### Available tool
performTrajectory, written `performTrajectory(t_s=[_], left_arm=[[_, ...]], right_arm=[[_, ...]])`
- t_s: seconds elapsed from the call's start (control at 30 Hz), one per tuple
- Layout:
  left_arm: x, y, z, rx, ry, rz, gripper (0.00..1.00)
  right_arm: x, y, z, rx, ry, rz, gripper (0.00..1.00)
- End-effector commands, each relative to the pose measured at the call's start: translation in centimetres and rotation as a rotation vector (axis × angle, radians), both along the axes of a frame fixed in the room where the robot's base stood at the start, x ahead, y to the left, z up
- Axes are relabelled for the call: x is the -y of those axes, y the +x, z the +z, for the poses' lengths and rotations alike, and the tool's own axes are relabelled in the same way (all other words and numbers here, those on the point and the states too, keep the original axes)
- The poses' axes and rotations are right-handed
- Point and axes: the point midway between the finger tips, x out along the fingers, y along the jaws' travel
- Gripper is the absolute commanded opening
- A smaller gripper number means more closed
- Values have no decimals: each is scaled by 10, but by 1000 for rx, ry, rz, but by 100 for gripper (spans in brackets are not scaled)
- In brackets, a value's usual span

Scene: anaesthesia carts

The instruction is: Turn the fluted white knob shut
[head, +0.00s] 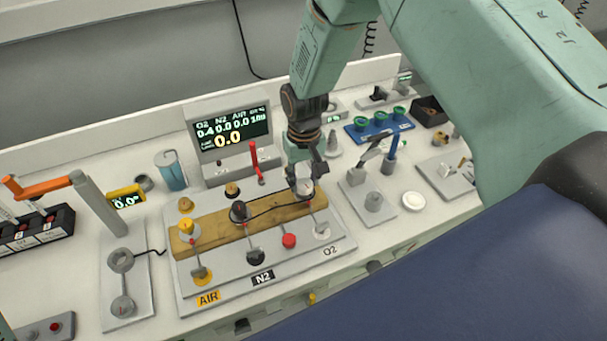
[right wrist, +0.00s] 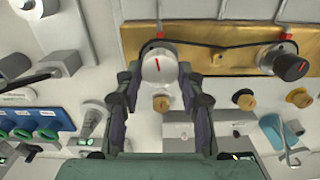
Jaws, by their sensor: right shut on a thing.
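The fluted white knob (head: 303,187) is at the O2 end of the brass manifold block (head: 268,215) in the head view. In the right wrist view the knob (right wrist: 159,68) is a round white cap with a red line, tilted slightly from upright in the picture. My right gripper (head: 305,172) reaches down from above and is shut on the knob. In the right wrist view its two dark fingers (right wrist: 158,78) stand on either side of the knob. The fingers partly hide the knob in the head view. My left gripper is not in view.
A black knob (head: 239,211) and a yellow knob (head: 188,230) sit further along the block. A display (head: 231,133) behind reads O2 0.4. A red lever (head: 254,158) stands close behind the block.

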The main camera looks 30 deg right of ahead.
Motion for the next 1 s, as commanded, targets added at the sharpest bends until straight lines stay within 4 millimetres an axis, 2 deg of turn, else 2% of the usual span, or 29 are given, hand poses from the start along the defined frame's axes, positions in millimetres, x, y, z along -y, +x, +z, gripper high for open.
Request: performTrajectory(t_s=[0.4,0.93,0.97,1.0], left_arm=[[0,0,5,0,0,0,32],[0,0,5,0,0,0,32],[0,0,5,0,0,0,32],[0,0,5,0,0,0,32]], right_arm=[[0,-4,-2,-11,0,-169,7],[0,-5,-3,-12,-1,-189,7],[0,-5,-3,-13,-1,-189,40],[0,-5,-3,-12,-1,-189,44]])
